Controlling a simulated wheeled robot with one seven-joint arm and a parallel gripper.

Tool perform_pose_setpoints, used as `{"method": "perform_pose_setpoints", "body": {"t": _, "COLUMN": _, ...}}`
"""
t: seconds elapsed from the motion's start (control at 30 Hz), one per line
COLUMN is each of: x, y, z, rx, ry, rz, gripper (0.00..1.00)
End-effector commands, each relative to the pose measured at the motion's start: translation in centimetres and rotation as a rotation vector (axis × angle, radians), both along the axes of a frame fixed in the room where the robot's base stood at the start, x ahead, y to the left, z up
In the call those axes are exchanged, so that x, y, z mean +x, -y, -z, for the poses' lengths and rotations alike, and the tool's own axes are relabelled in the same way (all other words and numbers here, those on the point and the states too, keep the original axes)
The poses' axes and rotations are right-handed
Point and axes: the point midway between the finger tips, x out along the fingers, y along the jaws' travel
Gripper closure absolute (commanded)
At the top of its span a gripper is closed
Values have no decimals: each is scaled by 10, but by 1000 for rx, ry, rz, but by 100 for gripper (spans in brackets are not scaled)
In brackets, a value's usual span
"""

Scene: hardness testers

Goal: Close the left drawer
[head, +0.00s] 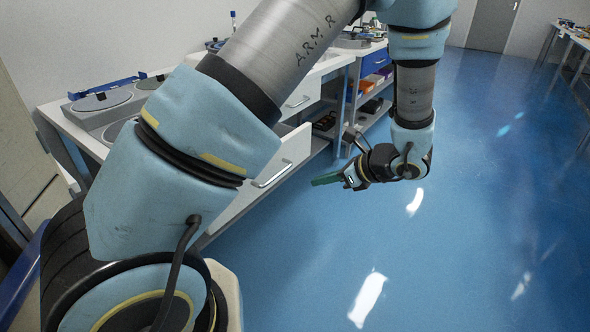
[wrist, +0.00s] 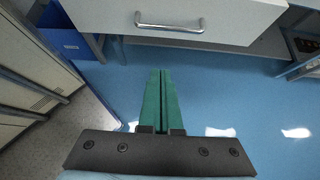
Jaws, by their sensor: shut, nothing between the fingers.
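The left drawer (head: 237,208) is white with a metal bar handle (head: 272,175). It stands pulled out from under the bench, and my arm hides part of it. My gripper (head: 318,181) has green fingers, shut and empty, to the right of the drawer front and apart from it. In the wrist view, a white drawer front (wrist: 230,27) with a bar handle (wrist: 169,22) spans the top. The shut green fingertips (wrist: 161,72) point toward it, just below its lower edge in the picture. The drawer's inside is mostly hidden.
Another white drawer (head: 308,92) is farther along the bench. Open shelves (head: 372,95) with boxes stand beyond. A blue bin (wrist: 68,42) and grey cabinets (wrist: 32,72) are left in the wrist view. The blue floor (head: 470,220) to the right is clear.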

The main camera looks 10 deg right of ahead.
Motion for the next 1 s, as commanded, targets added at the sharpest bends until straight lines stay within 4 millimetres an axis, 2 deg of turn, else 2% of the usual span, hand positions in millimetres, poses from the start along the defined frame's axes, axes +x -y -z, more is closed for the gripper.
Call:
{"method": "perform_pose_setpoints", "body": {"t": 0.5, "x": 55, "y": -53, "z": 58, "rx": 1, "ry": -2, "rz": -6, "gripper": 100}}
{"method": "perform_pose_setpoints", "body": {"t": 0.7, "x": 76, "y": -72, "z": 52, "rx": -2, "ry": -1, "rz": -7, "gripper": 100}}
{"method": "perform_pose_setpoints", "body": {"t": 1.0, "x": 85, "y": -80, "z": 51, "rx": -2, "ry": -1, "rz": -4, "gripper": 100}}
